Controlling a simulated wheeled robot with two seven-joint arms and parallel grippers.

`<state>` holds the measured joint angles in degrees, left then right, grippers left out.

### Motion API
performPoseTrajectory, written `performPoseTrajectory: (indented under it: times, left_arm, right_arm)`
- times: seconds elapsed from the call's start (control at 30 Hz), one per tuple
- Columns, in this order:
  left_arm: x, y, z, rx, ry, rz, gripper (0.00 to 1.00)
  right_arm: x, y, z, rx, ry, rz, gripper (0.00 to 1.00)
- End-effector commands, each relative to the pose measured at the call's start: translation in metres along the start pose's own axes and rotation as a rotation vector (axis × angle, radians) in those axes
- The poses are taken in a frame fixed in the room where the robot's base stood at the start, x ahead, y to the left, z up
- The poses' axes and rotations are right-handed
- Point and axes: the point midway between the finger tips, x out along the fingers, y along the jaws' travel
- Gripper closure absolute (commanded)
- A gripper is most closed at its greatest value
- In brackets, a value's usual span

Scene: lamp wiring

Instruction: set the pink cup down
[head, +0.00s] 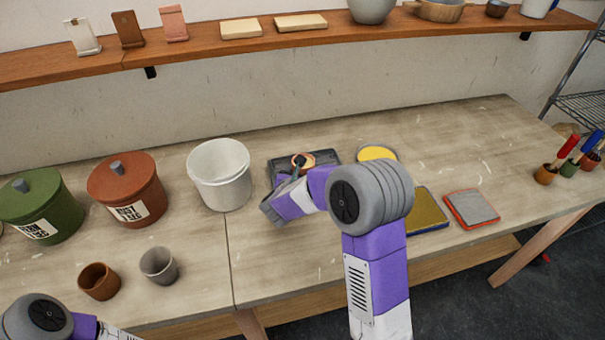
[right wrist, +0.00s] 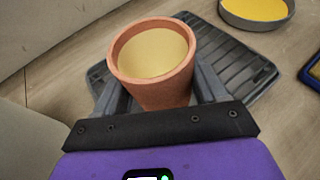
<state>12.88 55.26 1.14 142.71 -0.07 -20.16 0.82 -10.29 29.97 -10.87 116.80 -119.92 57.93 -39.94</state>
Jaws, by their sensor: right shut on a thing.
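The pink cup (right wrist: 153,96) is terracotta-pink with a pale yellow filling and stands roughly upright between the grey fingers of my right gripper (right wrist: 160,88). In the head view the cup (head: 306,158) shows only in part, behind my right gripper (head: 299,166). The gripper is shut on its sides. A dark ribbed mat (right wrist: 240,66) lies under and behind the cup; it also shows in the head view (head: 326,155). I cannot tell whether the cup's base touches the mat. My left arm shows at the lower left, but its gripper is out of view.
A white bucket (head: 220,178) stands left of the mat and a yellow-filled dish (head: 377,152) to its right. An orange-rimmed grey tray (head: 471,209) and a blue-edged tray (head: 428,210) lie further right. A brown cup (head: 99,282) and grey cup (head: 159,266) stand front left.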

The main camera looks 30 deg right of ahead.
Motion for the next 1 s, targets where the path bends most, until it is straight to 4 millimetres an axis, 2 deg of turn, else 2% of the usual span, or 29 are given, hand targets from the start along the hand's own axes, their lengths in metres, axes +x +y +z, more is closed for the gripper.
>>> performPoseTrajectory:
  times: [0.03, 0.2, 0.57, 0.67, 1.0]
  left_arm:
    - [0.002, -0.001, 0.000, 0.000, 0.000, 0.000, 0.05]
    - [0.001, 0.000, 0.000, 0.000, 0.000, 0.000, 0.05]
    - [-0.004, 0.001, 0.000, 0.000, 0.000, 0.000, 0.05]
    - [-0.005, 0.002, 0.000, 0.000, 0.000, 0.000, 0.05]
    - [-0.014, 0.005, 0.001, 0.000, 0.000, 0.000, 0.05]
  right_arm:
    - [0.001, 0.000, -0.002, 0.000, 0.000, 0.000, 0.26]
    - [0.000, 0.000, -0.001, 0.000, 0.000, 0.000, 0.03]
    - [-0.002, 0.000, 0.004, 0.000, 0.000, 0.000, 0.03]
    - [-0.017, 0.002, 0.003, -0.001, 0.001, 0.004, 0.03]
    - [-0.090, 0.001, 0.003, 0.000, 0.000, 0.005, 0.03]
